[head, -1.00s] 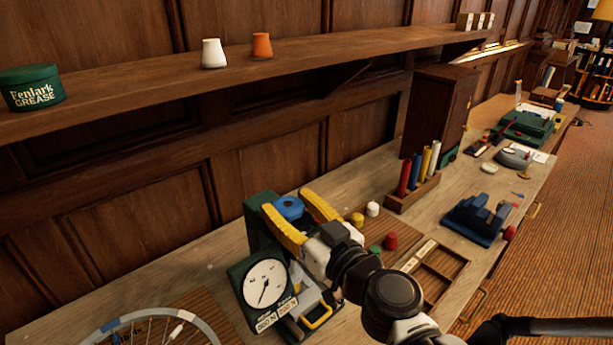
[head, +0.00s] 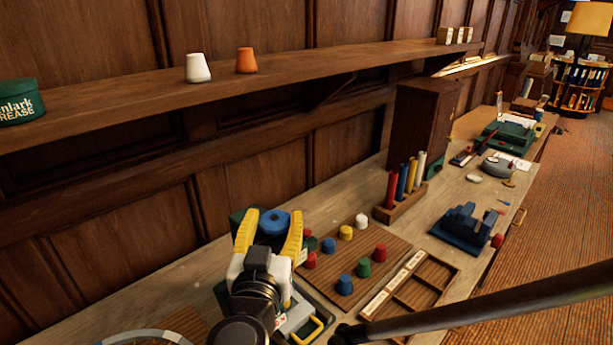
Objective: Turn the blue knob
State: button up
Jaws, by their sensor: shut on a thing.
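The blue knob (head: 274,222) sits on top of a dark green device (head: 238,215) at the lower middle of the head view. My gripper (head: 269,227), with yellow fingers, is shut on the knob, one finger on its left side and one on its right. The knob's top shows between the fingertips. My gripper and arm hide most of the device, including its dial. A yellow handle (head: 309,331) shows at the device's lower right.
A slatted board with several coloured pegs, one a blue peg (head: 344,284), lies just right. A wall shelf (head: 300,80) runs above the bench.

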dwell(0.5)
jog(key=o, duration=1.2)
jog(key=shift+w, duration=0.1)
jog(key=shift+c, duration=0.2)
jog(key=s, duration=1.2)
